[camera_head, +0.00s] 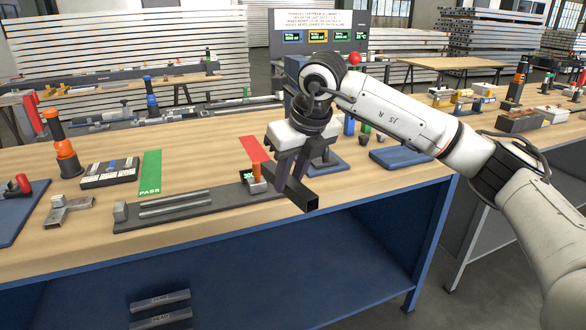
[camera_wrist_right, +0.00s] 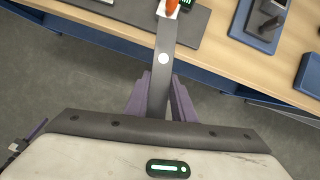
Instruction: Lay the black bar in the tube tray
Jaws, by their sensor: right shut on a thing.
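The black bar (camera_head: 297,193) is a square hollow section with its open end toward me. My right gripper (camera_head: 288,178) is shut around it near the bench's front edge, and the near end juts past that edge. In the right wrist view the bar (camera_wrist_right: 165,45) runs up from between the purple fingers (camera_wrist_right: 160,100) and shows a white dot. I cannot identify a tube tray for certain; a long dark base (camera_head: 135,223) with grey rails lies left of the bar. My left gripper is out of view.
A clamp with an orange handle (camera_head: 256,172) stands at the base's right end, close to the bar. A red card (camera_head: 253,149) and green PASS strip (camera_head: 150,172) lie behind. A blue plate (camera_head: 400,157) lies right. Open space is below the bench front.

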